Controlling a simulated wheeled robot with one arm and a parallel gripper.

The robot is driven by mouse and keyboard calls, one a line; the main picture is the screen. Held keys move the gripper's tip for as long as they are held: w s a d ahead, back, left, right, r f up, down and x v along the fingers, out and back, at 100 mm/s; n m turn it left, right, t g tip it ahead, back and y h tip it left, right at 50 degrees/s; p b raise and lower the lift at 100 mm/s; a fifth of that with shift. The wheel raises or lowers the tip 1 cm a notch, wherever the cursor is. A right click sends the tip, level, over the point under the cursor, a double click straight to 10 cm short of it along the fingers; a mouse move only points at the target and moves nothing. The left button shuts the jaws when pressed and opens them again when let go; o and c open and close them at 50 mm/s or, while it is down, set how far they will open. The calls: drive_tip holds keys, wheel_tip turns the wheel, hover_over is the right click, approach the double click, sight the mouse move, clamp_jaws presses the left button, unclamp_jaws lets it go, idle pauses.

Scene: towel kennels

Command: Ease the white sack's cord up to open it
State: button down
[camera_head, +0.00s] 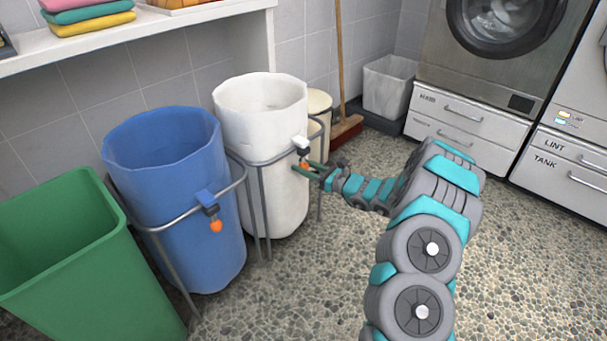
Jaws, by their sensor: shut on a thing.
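The white sack (270,190) stands upright in a grey metal frame (248,205), left of centre, and its top is wide open. A white cord lock (300,142) sits on the sack's front right side, with a small orange toggle (304,162) just below it. The fingers partly hide the toggle, and the cord itself is too small to make out.
A blue sack (175,240) in its own frame, with an orange toggle (216,226), stands left of the white one. A green bin (90,270) is at far left. A broom (341,70), a grey bin (388,88) and washing machines (480,70) stand behind. The right floor is clear.

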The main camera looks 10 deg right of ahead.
drive_tip(key=shift+r, duration=0.25)
drive_tip(key=c, duration=0.5)
unclamp_jaws()
drive_tip(key=shift+d, duration=0.1)
drive_tip(key=v, duration=0.7)
drive_tip(key=shift+s+d, duration=0.25)
drive_tip(key=shift+s, duration=0.05)
